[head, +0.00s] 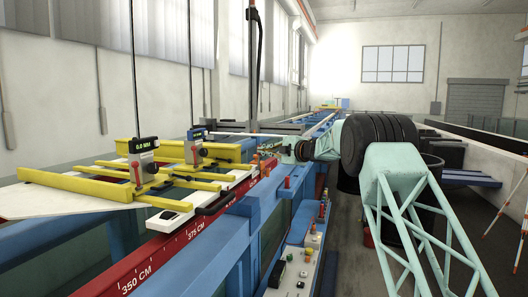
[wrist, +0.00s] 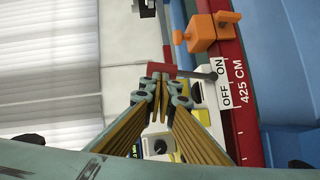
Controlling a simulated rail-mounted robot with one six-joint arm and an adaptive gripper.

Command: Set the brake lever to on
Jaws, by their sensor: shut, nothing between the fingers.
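In the wrist view, a brake lever (wrist: 195,74) shows as a grey bar with a red end piece (wrist: 161,70). Its other end lies by a white label (wrist: 222,82) reading OFF and ON, near the border between the two words. I cannot tell exactly which setting it stands at. My gripper (wrist: 161,88) is shut and empty, its fingertips close beside the red piece. Whether they touch it is unclear. In the head view, my gripper (head: 287,149) is small above the rail carriage, and the lever cannot be made out.
An orange clamp block (wrist: 204,34) sits on the red scale rail (wrist: 234,52) near the 425 CM mark. Yellow bars (head: 75,186) and gauges stand on the carriage at left in the head view. A control panel (head: 299,262) is on the flume's side.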

